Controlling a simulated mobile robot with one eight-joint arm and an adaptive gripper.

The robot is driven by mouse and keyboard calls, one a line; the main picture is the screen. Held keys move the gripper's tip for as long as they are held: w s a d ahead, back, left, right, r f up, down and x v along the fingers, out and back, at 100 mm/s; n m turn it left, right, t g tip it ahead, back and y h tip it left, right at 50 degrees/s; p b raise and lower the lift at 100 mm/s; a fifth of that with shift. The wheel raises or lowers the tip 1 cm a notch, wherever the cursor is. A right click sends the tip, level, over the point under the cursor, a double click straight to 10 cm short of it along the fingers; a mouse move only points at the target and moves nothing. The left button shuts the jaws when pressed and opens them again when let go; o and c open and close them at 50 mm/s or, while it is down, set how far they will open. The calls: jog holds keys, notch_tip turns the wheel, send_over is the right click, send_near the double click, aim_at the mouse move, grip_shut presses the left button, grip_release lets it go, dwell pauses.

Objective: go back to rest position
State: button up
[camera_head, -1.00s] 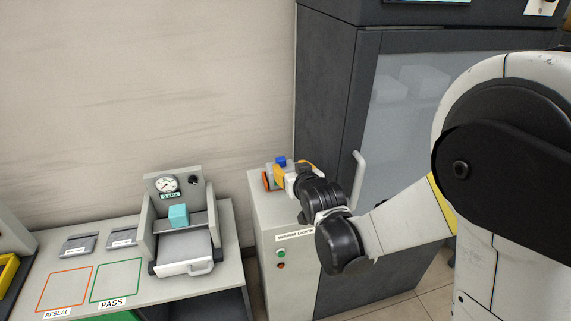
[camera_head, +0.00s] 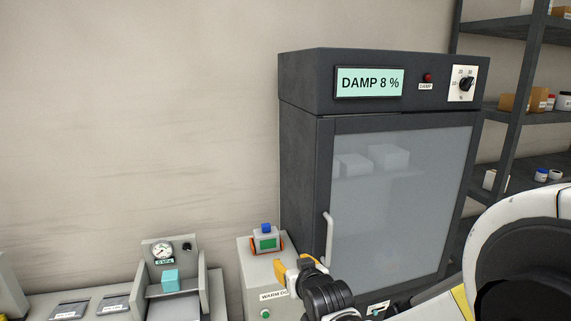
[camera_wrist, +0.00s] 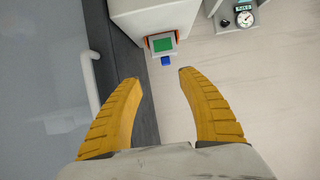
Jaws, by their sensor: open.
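My gripper (camera_head: 296,266) has yellow fingers and is in front of the warm dock cabinet in the head view. In the wrist view its two fingers (camera_wrist: 157,76) are spread apart with nothing between them. A small grey device with a green screen, orange sides and a blue top (camera_head: 266,240) sits upright on top of the warm dock (camera_head: 255,262). The device also shows beyond the fingertips in the wrist view (camera_wrist: 163,44), apart from them.
A dark cabinet (camera_head: 300,150) with a glass door, a handle (camera_head: 328,238) and a "DAMP 8 %" display (camera_head: 369,83) stands behind my arm. A gauge station (camera_head: 163,251) with a teal block (camera_head: 170,281) is at left. Shelves (camera_head: 515,105) stand at right.

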jog(key=s+d+r+m+g+h, duration=0.1)
jog(key=s+d+r+g+h, duration=0.2)
jog(key=s+d, duration=0.65)
jog(key=s+d+m+g, duration=0.1)
jog(key=s+d, duration=0.3)
jog(key=s, duration=0.4)
jog(key=s+d+m+g, duration=0.1)
jog(key=s+d+g, duration=0.1)
jog(key=s, duration=0.7)
jog(key=shift+d+f, duration=0.2)
jog(key=shift+d, duration=0.65)
